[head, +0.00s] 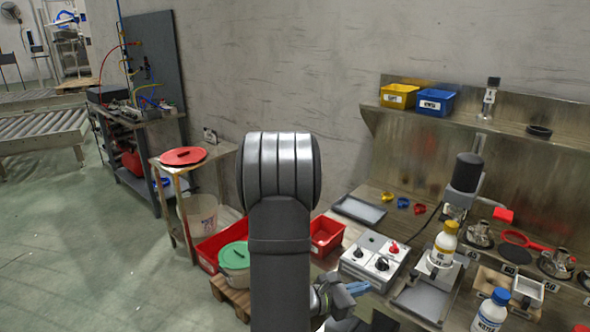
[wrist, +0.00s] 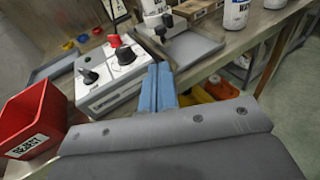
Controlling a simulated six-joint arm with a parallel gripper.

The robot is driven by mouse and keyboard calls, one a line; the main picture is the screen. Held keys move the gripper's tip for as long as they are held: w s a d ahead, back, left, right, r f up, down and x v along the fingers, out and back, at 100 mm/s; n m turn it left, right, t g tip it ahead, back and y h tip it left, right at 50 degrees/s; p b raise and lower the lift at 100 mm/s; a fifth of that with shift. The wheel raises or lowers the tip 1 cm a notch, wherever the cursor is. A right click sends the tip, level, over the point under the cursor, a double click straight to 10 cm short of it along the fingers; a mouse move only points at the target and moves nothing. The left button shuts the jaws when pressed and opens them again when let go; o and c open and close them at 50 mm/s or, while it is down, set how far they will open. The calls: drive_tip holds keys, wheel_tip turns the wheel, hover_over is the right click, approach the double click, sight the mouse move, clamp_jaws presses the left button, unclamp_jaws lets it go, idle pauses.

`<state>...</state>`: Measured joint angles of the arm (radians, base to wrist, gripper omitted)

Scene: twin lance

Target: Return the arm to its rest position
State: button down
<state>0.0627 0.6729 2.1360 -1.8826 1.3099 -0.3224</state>
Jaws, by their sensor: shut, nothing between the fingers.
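My gripper (head: 357,288) has light blue fingers and is low in the head view, just right of my own arm link, which fills the middle of the picture. In the wrist view the two blue fingers (wrist: 157,88) lie side by side, shut and empty. They are in front of the control box (wrist: 110,72) with its black and red knobs. The same box shows in the head view (head: 372,262), just above and right of the gripper. I cannot tell whether the fingers touch anything.
A red bin (wrist: 38,122) labelled REJECT is left of the fingers. A bench with a grey tray (head: 420,300), a yellow-capped bottle (head: 444,244) and a blue-capped bottle (head: 491,312) lies to the right. A bucket with a green lid (head: 233,256) stands left of my arm. The floor at left is open.

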sight(410, 274)
drive_tip(key=x, duration=1.4)
drive_tip(key=shift+w+a, duration=0.1)
